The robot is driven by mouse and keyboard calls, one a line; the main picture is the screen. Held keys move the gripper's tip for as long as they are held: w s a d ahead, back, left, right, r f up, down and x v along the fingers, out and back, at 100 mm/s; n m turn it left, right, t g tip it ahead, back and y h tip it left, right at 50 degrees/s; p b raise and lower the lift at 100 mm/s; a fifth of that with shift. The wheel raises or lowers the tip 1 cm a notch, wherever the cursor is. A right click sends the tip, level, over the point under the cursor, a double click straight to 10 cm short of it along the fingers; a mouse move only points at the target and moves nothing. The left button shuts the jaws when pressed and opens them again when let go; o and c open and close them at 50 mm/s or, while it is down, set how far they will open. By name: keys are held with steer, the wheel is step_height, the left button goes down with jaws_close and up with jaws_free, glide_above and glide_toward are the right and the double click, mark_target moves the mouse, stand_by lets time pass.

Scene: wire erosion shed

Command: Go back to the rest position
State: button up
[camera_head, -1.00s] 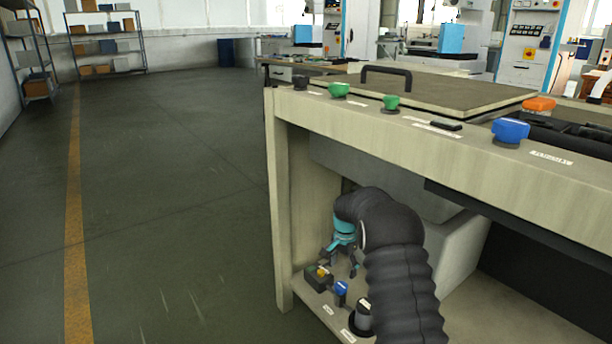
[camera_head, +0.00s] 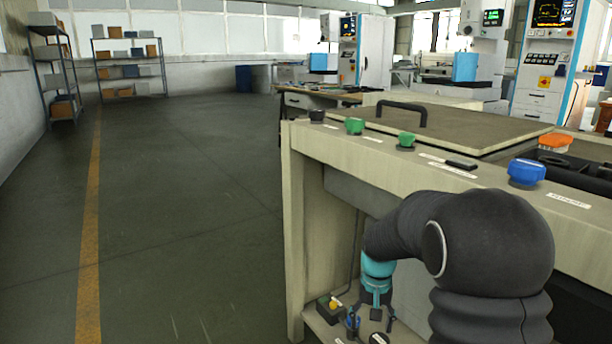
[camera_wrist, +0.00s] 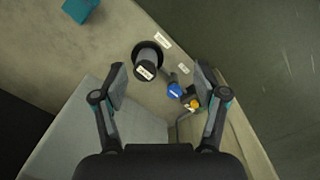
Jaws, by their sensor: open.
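My gripper (camera_head: 374,312) hangs pointing down over the low shelf of the beige bench, below the bench's front rail. In the wrist view my gripper (camera_wrist: 160,80) shows its two fingers spread wide with nothing between them. Past the fingertips lie a black round knob (camera_wrist: 147,60), a small blue-topped control (camera_wrist: 174,90) and a dark box with a yellow button (camera_wrist: 192,102). The dark box (camera_head: 330,309) also shows in the head view, left of my gripper. The fingers look apart from these things.
The beige bench (camera_head: 296,230) has green knobs (camera_head: 355,126), a blue knob (camera_head: 526,172) and an orange knob (camera_head: 555,143) along its top edge. A lid with a black handle (camera_head: 402,106) lies on top. Open floor (camera_head: 190,200) with a yellow line lies left. Shelving stands far back.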

steer(key=s+r+n+t+p, duration=0.1)
steer(key=s+r+t+p, duration=0.1)
steer(key=s+r, duration=0.9)
steer(key=s+r+t+p, duration=0.3)
steer(key=s+r, duration=0.7)
steer(key=s, duration=0.5)
steer(key=shift+s+r+n+t, duration=0.2)
steer(key=shift+r+n+t, duration=0.2)
steer(key=shift+t, duration=0.2)
